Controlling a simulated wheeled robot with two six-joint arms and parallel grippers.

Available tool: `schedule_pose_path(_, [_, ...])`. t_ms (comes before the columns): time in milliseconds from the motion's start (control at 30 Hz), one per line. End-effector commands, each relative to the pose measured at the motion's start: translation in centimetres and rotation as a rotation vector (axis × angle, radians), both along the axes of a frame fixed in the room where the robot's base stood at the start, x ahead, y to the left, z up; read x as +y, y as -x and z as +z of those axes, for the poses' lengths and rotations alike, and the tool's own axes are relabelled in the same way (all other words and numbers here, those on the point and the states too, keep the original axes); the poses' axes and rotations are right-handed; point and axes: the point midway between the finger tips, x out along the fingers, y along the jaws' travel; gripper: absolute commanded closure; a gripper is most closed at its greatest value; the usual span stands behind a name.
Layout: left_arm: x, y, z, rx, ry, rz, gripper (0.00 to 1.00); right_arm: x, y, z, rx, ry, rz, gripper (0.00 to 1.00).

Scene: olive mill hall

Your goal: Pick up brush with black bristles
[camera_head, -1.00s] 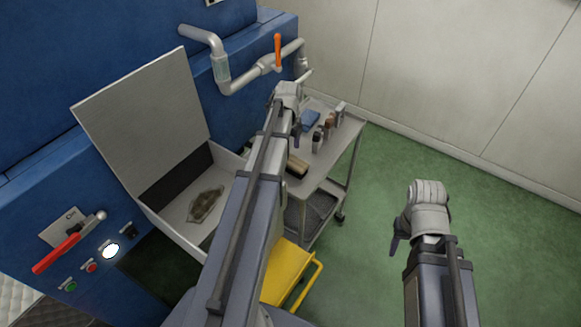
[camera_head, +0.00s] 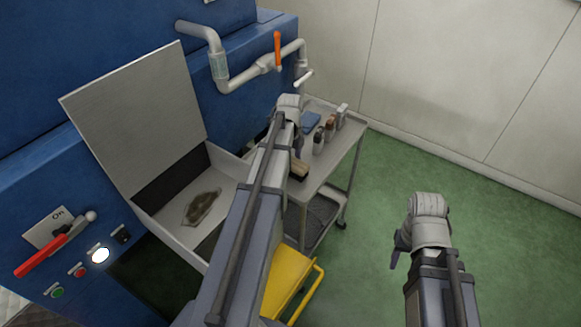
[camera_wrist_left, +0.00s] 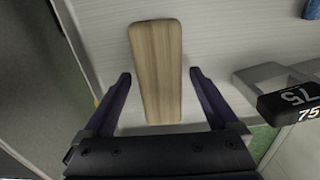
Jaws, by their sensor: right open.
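The brush (camera_head: 300,171) lies on the grey cart at its near left corner. Its light wooden back and dark bristles underneath show in the head view, partly behind my left arm. In the left wrist view, its wooden back (camera_wrist_left: 156,70) faces the camera, with its near end between the two fingers. My right gripper (camera_head: 400,252) hangs empty over the green floor, far right of the cart.
A black object marked 75 (camera_wrist_left: 288,104) is right of the left gripper. A lidded white bin (camera_head: 165,222) and yellow step (camera_head: 288,280) stand nearby.

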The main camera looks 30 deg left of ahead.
Motion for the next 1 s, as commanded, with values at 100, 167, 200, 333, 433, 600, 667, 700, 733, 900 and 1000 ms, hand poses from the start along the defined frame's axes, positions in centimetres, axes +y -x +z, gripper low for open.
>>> schedule_pose_path(100, [0.01, 0.0, 0.01, 0.0, 0.0, 0.0, 0.22, 0.0, 0.0, 0.01, 0.0, 0.0, 0.0, 0.5])
schedule_pose_path(167, [0.01, 0.0, 0.01, 0.0, 0.0, 0.0, 0.28, 0.0, 0.0, 0.01, 0.0, 0.0, 0.0, 0.5])
schedule_pose_path(200, [0.01, 0.0, 0.0, 0.0, 0.0, 0.0, 0.33, 0.0, 0.0, 0.0, 0.0, 0.0, 0.0, 0.5])
schedule_pose_path(333, [0.01, 0.01, 0.0, 0.0, 0.0, 0.0, 0.47, 0.0, 0.0, 0.0, 0.0, 0.0, 0.0, 0.5])
schedule_pose_path(433, [0.01, 0.0, 0.0, 0.0, 0.0, 0.0, 0.59, 0.0, 0.0, 0.0, 0.0, 0.0, 0.0, 0.5])
schedule_pose_path(600, [0.01, 0.01, 0.0, 0.0, 0.0, 0.0, 0.78, 0.0, 0.0, 0.0, 0.0, 0.0, 0.0, 0.5])
schedule_pose_path(667, [0.01, 0.01, 0.0, 0.0, 0.0, 0.0, 0.85, 0.0, 0.0, 0.0, 0.0, 0.0, 0.0, 0.5])
schedule_pose_path(700, [0.0, 0.01, 0.0, 0.0, 0.0, 0.0, 0.89, 0.0, 0.0, 0.0, 0.0, 0.0, 0.0, 0.5])
schedule_pose_path(733, [0.0, 0.01, 0.0, 0.0, 0.0, 0.0, 0.93, 0.0, 0.0, 0.0, 0.0, 0.0, 0.0, 0.5])
schedule_pose_path(900, [0.0, 0.01, 0.0, 0.0, 0.0, 0.0, 0.98, 0.0, 0.0, 0.0, 0.0, 0.0, 0.0, 0.5])
schedule_pose_path(1000, [0.0, 0.01, 0.02, 0.0, 0.0, 0.0, 0.98, 0.0, 0.0, 0.02, 0.0, 0.0, 0.0, 0.5])
